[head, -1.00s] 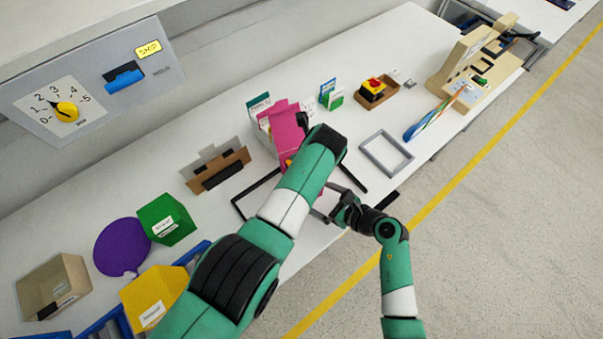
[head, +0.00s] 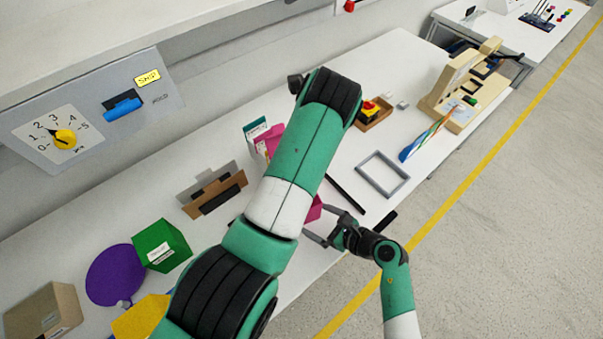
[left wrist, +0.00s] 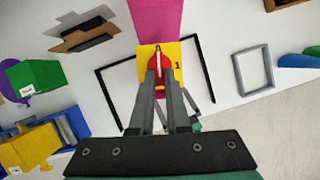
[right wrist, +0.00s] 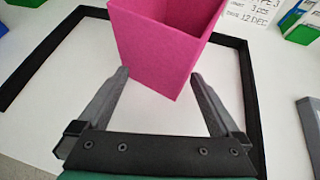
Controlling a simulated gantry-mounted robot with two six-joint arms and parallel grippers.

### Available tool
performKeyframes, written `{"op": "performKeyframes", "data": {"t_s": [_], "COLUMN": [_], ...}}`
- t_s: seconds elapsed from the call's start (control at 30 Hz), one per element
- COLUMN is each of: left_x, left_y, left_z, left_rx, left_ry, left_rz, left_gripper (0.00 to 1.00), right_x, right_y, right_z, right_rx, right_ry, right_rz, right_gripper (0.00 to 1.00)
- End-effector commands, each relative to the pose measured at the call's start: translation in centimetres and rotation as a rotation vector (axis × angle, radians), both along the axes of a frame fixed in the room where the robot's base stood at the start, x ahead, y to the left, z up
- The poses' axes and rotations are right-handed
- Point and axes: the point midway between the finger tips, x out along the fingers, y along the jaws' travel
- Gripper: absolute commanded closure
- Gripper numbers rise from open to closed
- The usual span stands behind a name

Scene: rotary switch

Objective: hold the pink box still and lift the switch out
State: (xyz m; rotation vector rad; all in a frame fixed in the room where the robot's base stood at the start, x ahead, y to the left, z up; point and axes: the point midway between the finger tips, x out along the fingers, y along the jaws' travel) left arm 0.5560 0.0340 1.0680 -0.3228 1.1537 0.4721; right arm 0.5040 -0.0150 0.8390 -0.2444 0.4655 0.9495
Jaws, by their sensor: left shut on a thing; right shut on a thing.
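The switch, a yellow plate with a red knob (left wrist: 159,60), shows in the left wrist view. My left gripper (left wrist: 159,78) is shut on its knob. The pink box (right wrist: 165,50) stands upright and open-topped in the right wrist view; the part of its inside that shows is empty. It also shows beyond the switch in the left wrist view (left wrist: 155,15). My right gripper (right wrist: 160,80) has its fingers on either side of the box's lower part, shut on it. In the head view my right gripper (head: 325,222) is low at the box; my left arm hides the left gripper and switch.
A black frame (right wrist: 250,90) lies on the table around the box. A grey frame (head: 383,174) lies to the right, and a red-and-yellow button box (head: 372,112) is behind it. A brown cardboard piece (head: 215,193) and a green box (head: 161,245) are left.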

Motion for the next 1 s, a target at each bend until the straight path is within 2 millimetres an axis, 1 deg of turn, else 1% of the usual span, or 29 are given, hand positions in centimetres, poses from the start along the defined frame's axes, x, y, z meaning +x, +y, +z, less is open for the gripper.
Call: {"op": "performKeyframes", "data": {"t_s": [0.03, 0.13, 0.23, 0.43, 0.47, 0.67, 0.77, 0.87, 1.0], "left_x": [0.1, 0.1, 0.0, 0.0, 0.0, 0.1, 0.1, 0.1, 0.1], "left_y": [0.0, 0.0, 0.0, 0.0, 0.0, 0.0, 0.0, 0.0, 0.0], "left_z": [1.0, 2.1, 2.5, 2.5, 2.5, 2.5, 2.5, 2.5, 2.5], "left_rx": [-0.001, 0.000, 0.001, 0.001, 0.001, 0.000, 0.000, 0.000, 0.000], "left_ry": [-0.003, -0.001, -0.001, -0.002, -0.002, -0.002, -0.002, -0.002, -0.002], "left_rz": [0.000, 0.000, 0.000, 0.000, 0.000, 0.000, 0.000, 0.000, 0.000], "left_gripper": [1.00, 1.00, 1.00, 1.00, 1.00, 1.00, 1.00, 1.00, 1.00], "right_x": [0.2, 0.2, 0.2, 0.2, 0.2, 0.2, 0.0, -0.6, -2.1], "right_y": [0.2, 0.2, 0.2, 0.2, 0.2, 0.2, -0.2, -1.1, -3.4], "right_z": [0.3, 0.3, 0.3, 0.3, 0.3, 0.3, 0.5, 1.0, 2.2], "right_rx": [0.003, 0.003, 0.003, 0.004, 0.003, 0.003, 0.004, 0.004, 0.000], "right_ry": [-0.007, -0.007, -0.007, -0.007, -0.007, -0.007, -0.008, -0.009, -0.006], "right_rz": [-0.001, -0.001, -0.001, 0.000, -0.001, -0.001, -0.002, -0.003, -0.005], "right_gripper": [0.31, 0.31, 0.31, 0.31, 0.00, 0.00, 0.00, 0.00, 0.00]}}
